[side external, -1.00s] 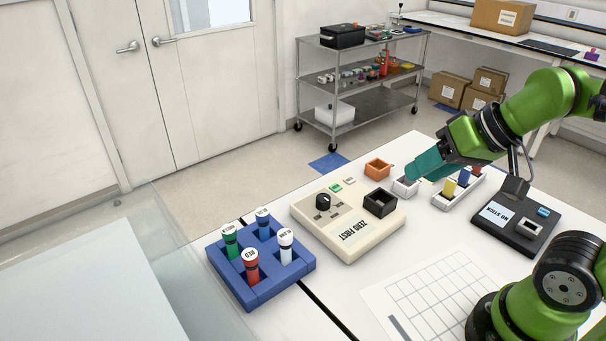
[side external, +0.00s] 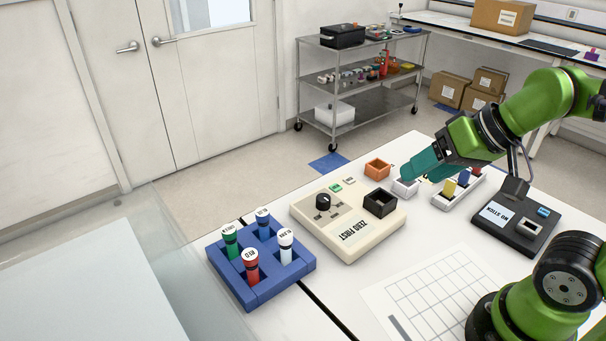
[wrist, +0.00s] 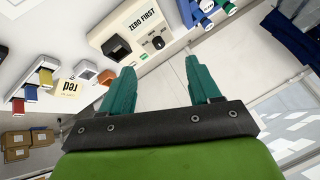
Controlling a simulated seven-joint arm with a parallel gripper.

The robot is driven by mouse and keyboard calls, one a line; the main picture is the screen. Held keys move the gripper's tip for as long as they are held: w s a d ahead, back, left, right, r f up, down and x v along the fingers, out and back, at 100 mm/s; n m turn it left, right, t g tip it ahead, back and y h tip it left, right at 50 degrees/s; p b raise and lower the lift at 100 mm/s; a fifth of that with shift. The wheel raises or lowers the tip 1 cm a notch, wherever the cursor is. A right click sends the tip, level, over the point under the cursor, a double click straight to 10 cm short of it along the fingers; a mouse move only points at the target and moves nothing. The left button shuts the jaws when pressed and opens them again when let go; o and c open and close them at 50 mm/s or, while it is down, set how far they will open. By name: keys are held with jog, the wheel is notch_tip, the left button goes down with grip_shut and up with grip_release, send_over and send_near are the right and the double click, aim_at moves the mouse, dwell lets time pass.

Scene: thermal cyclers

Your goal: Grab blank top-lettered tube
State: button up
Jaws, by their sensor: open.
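A blue rack (side external: 258,293) at the left of the table holds a white tube (side external: 286,250), a red tube (side external: 252,270), a green tube (side external: 230,247) and a blue tube (side external: 263,226), all upright. Each cap has small lettering; the red tube's cap reads RED, and the white tube's is too small to read surely. My gripper (side external: 408,172) has teal fingers and is well to the right of the rack, by the white open box. In the wrist view my gripper (wrist: 160,66) is open and empty, and part of the rack and tubes shows at the top edge.
A cream ZERO FIRST device (side external: 345,232) with a knob and a black socket (side external: 380,203) stands between the rack and my gripper. An orange box (side external: 377,168), a white box (side external: 404,188), a tray of coloured blocks (side external: 446,201) and a black NO STICK device (side external: 500,228) stand nearby.

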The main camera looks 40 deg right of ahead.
jog(key=w+a+f+n+g, duration=0.1)
jog(key=w+a+f+g, duration=0.1)
jog(key=w+a+g, duration=0.4)
jog(key=m+g+h, duration=0.1)
jog(key=m+h, duration=0.1)
jog(key=m, duration=0.3)
send_over(285, 234)
jog(key=f, duration=0.1)
notch_tip(285, 234, down, 17)
jog(key=shift+r, duration=0.2)
jog(key=c, duration=1.1)
